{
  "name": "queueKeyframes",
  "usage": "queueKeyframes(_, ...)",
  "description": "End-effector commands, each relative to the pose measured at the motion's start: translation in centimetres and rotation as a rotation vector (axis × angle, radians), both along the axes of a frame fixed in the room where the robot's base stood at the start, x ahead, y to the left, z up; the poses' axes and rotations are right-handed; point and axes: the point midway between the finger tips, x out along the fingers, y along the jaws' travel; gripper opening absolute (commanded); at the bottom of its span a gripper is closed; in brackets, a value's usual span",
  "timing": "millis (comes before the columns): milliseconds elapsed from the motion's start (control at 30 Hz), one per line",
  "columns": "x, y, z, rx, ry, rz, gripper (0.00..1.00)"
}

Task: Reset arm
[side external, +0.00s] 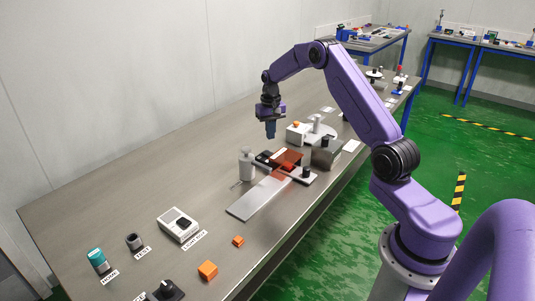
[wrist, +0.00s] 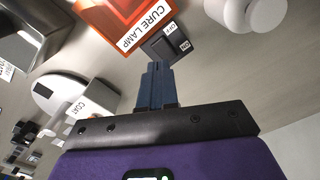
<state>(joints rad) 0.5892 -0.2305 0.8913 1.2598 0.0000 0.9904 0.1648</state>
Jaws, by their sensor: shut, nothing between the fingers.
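My arm is raised over the middle of the grey bench (side external: 120,195). My gripper (side external: 270,134) points down with its blue fingers together and nothing between them. It is in the air behind and above the orange cure lamp (side external: 288,157), apart from the things on the bench. In the wrist view, the closed fingertips (wrist: 157,68) show in front of a dark switch (wrist: 171,44) marked ON and OFF, beside the orange CURE LAMP housing (wrist: 110,16). Which way the switch is set is not clear.
A white bottle (side external: 246,166) stands left of the lamp, near a flat grey plate (side external: 258,197). A white round device (side external: 320,134) and a grey box (side external: 326,153) stand to the right.

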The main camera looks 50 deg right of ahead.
Motion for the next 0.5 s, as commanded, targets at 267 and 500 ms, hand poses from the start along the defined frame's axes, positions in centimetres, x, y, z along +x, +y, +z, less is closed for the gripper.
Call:
queueKeyframes(267, 0.0, 0.0, 0.1, 0.0, 0.0, 0.001, 0.0)
queueKeyframes(500, 0.0, 5.1, 2.1, -0.001, -0.004, 0.119, 0.0)
